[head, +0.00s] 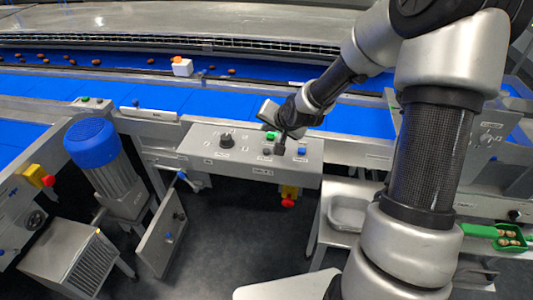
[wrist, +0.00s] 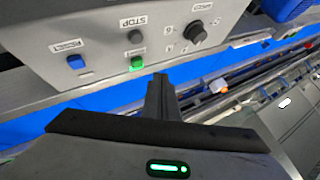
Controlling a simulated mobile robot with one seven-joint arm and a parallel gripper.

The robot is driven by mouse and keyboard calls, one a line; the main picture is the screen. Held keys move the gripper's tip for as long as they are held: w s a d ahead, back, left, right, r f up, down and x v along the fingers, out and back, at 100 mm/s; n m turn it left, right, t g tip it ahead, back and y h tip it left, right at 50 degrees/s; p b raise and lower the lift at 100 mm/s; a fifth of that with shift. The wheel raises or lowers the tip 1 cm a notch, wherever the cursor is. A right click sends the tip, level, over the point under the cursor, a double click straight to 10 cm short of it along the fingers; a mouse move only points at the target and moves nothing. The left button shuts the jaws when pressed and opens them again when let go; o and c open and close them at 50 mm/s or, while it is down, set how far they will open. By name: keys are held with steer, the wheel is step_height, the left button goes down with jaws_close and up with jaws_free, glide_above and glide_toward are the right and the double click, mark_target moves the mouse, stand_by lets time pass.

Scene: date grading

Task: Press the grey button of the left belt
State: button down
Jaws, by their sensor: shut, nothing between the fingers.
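A sloped grey control panel (head: 200,152) stands at the front of the blue belt; I cannot read which belt it names. It has a grey button (wrist: 135,37) by the STOP label, a green button (wrist: 137,63), a blue button (wrist: 75,62) and a dark knob (wrist: 195,32). In the head view the grey button (head: 266,153) is just left of my gripper (head: 280,150). My gripper (wrist: 160,78) is shut and empty. In the wrist view its tips show just beside the green button, apart from the grey one. I cannot tell whether they touch the panel.
A red emergency stop (head: 288,203) on a yellow box hangs below the panel. Dates and a white block (head: 182,67) lie on the rear belt. A blue-capped motor (head: 92,143) stands left. A metal tray (head: 348,213) and a green tray (head: 480,231) are at right.

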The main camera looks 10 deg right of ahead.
steer(key=shift+f+b, duration=2.1)
steer(key=shift+f, duration=1.05)
steer(key=shift+f+b, duration=0.35)
steer(key=shift+f, duration=0.1)
steer(key=shift+f+b, duration=0.4)
steer(key=shift+f, duration=0.05)
steer(key=shift+r, duration=0.1)
steer(key=shift+r+p, duration=0.7)
steer(key=shift+r, duration=0.05)
step_height(320, 180, up, 5)
steer(key=p, duration=0.4)
